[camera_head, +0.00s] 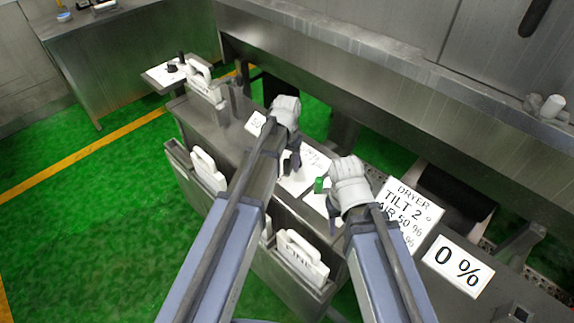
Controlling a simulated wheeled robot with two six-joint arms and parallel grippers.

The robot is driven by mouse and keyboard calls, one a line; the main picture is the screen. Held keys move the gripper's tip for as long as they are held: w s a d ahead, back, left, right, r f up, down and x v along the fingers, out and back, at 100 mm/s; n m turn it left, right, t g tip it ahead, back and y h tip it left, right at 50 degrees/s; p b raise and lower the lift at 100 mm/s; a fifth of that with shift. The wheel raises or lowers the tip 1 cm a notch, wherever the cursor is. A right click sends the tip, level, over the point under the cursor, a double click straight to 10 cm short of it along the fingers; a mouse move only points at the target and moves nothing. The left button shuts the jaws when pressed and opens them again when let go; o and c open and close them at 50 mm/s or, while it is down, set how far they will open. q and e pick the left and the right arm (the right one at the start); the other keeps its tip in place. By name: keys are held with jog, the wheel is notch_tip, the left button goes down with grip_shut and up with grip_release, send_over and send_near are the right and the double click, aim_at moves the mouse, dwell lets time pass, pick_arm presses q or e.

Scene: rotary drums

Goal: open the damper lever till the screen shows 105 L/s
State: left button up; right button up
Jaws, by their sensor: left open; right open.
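A small green knob (319,185) shows beside my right gripper; I cannot tell whether it belongs to the damper lever. No lever is otherwise clearly recognisable; my arms hide part of the console. My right gripper (329,199) is open over the console, close to the green knob; contact cannot be told. My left gripper (291,160) is open over white label plates further left. A large sign (408,214) reads DRYER, TILT 2°, AIR 50 %, its lower part partly covered. A sign (457,266) to its right reads 0 %. No L/s reading is legible.
The steel console (225,133) has white handled pieces in front slots, one (302,258) at lower middle. A small side shelf (160,75) holds a dark knob. A long steel beam (350,47) runs behind. Green floor (95,225) is free at left.

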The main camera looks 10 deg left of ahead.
pick_arm(q)
grip_shut()
dwell(0.3)
dwell(1.0)
